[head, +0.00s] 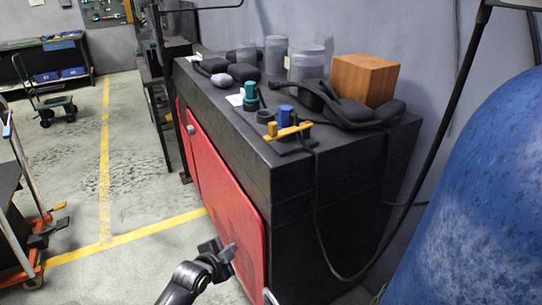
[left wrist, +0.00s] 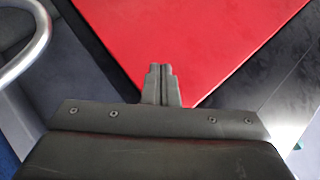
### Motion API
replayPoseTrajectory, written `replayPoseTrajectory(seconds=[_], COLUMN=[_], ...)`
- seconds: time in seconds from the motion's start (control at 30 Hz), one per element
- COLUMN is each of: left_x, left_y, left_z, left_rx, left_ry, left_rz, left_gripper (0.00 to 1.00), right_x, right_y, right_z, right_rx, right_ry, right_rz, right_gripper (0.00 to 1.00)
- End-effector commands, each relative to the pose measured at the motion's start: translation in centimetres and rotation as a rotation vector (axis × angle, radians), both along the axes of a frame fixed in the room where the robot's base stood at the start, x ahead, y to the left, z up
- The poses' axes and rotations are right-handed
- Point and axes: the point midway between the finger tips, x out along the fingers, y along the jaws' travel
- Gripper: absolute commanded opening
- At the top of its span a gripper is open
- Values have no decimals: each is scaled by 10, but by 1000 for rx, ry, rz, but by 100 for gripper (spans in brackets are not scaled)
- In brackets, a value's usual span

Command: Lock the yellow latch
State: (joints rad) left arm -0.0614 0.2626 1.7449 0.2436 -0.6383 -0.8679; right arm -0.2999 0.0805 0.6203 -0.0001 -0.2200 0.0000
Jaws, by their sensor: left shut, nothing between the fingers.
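The yellow latch (head: 288,131) lies on top of the black cabinet near its front edge, next to a small blue part (head: 286,114). My left gripper (head: 228,252) is low in front of the red cabinet door (head: 226,195), well below the latch and apart from it. In the left wrist view its fingers (left wrist: 160,72) are shut together and empty, in front of the red door panel (left wrist: 195,35). The latch does not show in the left wrist view. My right gripper is not in view.
The black cabinet top (head: 222,106) also holds a teal-topped part (head: 250,93), an orange-brown wooden block (head: 364,79), grey cylinders (head: 307,63) and black cables. A large blue rounded object (head: 480,190) stands at the right. Open floor (head: 130,205) lies left of the cabinet.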

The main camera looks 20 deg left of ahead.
Motion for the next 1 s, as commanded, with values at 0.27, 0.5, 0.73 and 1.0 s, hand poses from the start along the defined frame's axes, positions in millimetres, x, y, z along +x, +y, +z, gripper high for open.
replayPoseTrajectory(seconds=[0.27, 0.5, 0.73, 1.0], left_x=[10, -27, -40, -7], left_y=[-51, -89, -101, -112], left_z=[220, 333, 360, 362], left_rx=[284, 506, 574, 568], left_ry=[-341, -559, -620, -620], left_rz=[-275, -429, -469, -467], left_gripper=[0, 0, 0, 0], right_x=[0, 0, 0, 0], right_y=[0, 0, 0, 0], right_z=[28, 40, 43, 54], right_rx=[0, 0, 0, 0], right_ry=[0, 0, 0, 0], right_rz=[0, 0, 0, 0], right_gripper=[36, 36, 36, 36])
